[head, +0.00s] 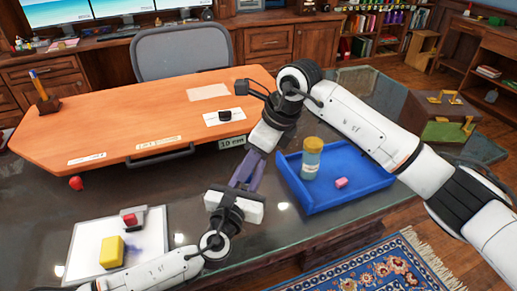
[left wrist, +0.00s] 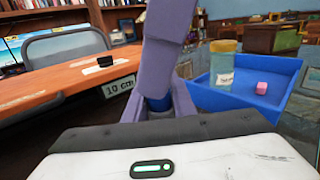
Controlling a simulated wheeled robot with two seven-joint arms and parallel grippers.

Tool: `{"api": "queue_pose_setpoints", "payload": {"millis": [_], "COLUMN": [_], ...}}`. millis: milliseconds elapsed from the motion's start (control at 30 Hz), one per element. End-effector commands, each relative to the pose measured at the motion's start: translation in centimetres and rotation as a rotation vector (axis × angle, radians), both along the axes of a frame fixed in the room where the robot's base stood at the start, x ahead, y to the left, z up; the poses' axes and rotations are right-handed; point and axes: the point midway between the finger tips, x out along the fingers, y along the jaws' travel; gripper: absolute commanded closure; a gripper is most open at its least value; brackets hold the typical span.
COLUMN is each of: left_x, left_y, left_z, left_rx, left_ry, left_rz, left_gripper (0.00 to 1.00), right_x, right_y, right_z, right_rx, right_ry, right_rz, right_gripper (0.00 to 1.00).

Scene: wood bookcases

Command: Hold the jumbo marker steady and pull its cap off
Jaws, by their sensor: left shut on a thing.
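My left gripper (head: 242,180) is low in the middle of the head view, with lilac fingers pointing up and away. It is shut on the marker (left wrist: 158,104), of which only a dark blue bit shows between the fingers in the left wrist view. My right gripper (head: 255,160) comes down from above and meets the left fingers closely. One of its lilac fingers (left wrist: 170,60) fills the middle of the left wrist view and hides most of the marker. Whether the right fingers grip the cap cannot be seen, and the cap itself is not distinguishable.
A blue tray (head: 298,190) to the right holds a yellow-lidded jar (head: 311,160) and a pink block (head: 341,183). A white board (head: 148,240) at lower left carries a yellow block (head: 112,252) and a red-grey item. An orange wooden top (head: 130,115) with a "10 cm" label lies behind.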

Motion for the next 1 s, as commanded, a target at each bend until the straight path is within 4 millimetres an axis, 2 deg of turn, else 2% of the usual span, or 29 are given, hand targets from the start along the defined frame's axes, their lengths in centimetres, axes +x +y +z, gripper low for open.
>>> {"api": "queue_pose_setpoints", "payload": {"millis": [133,433,467,700,1000], "left_x": [-0.01,-0.01,-0.01,-0.02,-0.02], "left_y": [0.01,0.00,0.00,0.01,0.02], "left_z": [-0.05,-0.06,-0.06,-0.06,-0.08], "left_rx": [0.000,0.000,0.000,0.000,0.000], "left_ry": [0.001,0.001,0.001,0.001,0.001], "left_rz": [0.000,0.000,0.000,0.000,0.000], "left_gripper": [1.00,1.00,1.00,1.00,1.00], "right_x": [0.13,0.21,0.20,0.21,0.22], "right_y": [0.39,0.45,0.45,0.44,0.45], "right_z": [-1.03,-1.25,-1.24,-1.20,-1.07], "right_rx": [0.000,-0.001,-0.001,0.000,0.000], "right_ry": [0.002,0.000,0.000,0.000,0.000], "right_rz": [0.000,0.000,0.000,0.000,0.000], "right_gripper": [0.57,0.57,0.59,1.00,1.00]}}
